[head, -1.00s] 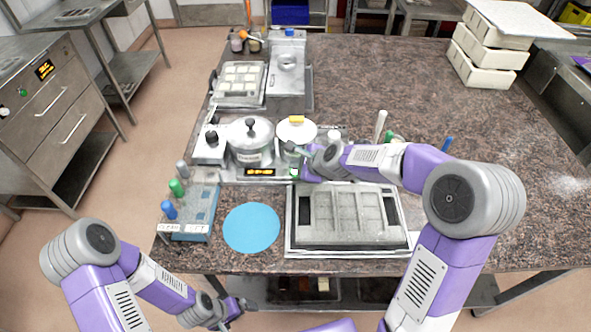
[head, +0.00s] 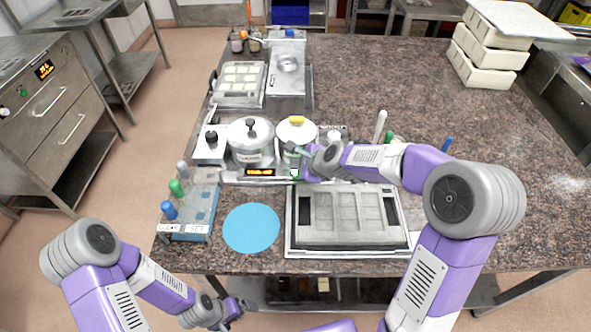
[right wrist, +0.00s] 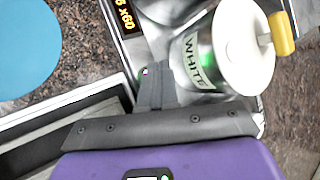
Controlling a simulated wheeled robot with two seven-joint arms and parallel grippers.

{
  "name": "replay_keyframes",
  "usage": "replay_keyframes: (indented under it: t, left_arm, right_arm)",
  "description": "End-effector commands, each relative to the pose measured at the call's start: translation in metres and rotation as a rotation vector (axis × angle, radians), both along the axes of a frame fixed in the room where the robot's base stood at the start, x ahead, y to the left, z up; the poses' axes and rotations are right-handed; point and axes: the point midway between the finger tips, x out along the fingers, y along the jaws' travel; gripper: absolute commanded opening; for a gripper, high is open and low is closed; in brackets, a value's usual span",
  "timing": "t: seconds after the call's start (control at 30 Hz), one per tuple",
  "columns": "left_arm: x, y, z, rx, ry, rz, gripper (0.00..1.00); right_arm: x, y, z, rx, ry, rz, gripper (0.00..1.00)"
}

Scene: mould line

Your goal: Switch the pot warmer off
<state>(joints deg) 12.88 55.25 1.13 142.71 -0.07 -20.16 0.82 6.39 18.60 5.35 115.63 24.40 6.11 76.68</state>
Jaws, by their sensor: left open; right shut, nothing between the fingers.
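The pot warmer (head: 232,174) is a low metal unit with an orange-lit display (head: 260,172) on its front. It also shows in the right wrist view (right wrist: 148,45). It holds a lidded metal pot (head: 250,143) and a white-lidded pot (head: 296,131) with a yellow knob, labelled WHITE. A small switch (head: 294,173) with a green part sits right of the display. My right gripper (right wrist: 156,68) is shut and empty, its tips right beside the switch, partly covering that area; contact is unclear. My left gripper (head: 241,306) is open and empty, low in front of the table.
A blue round mat (head: 251,228) and a rack with coloured handles (head: 196,222) are to the left. White boxes (head: 484,60) are stacked at the back right. The table's right side is mostly clear.

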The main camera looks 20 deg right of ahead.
Motion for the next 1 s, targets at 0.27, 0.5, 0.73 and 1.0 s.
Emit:
replay_keyframes:
  t: [0.27, 0.5, 0.73, 1.0]
  left_arm:
    - [0.000, 0.000, 0.000, 0.000, 0.000, 0.000, 1.00]
    - [0.000, 0.000, -0.001, 0.000, 0.000, 0.000, 1.00]
    - [0.000, 0.000, -0.009, 0.000, 0.000, 0.000, 1.00]
    - [0.000, 0.000, -0.008, 0.000, 0.000, 0.000, 1.00]
  right_arm:
    - [0.000, 0.000, 0.000, 0.000, 0.000, 0.000, 0.00]
    - [0.000, 0.000, -0.002, 0.000, 0.000, 0.000, 0.00]
    - [0.000, 0.000, -0.010, 0.000, 0.000, 0.000, 0.00]
    - [0.000, 0.000, -0.009, 0.000, 0.001, 0.001, 0.00]
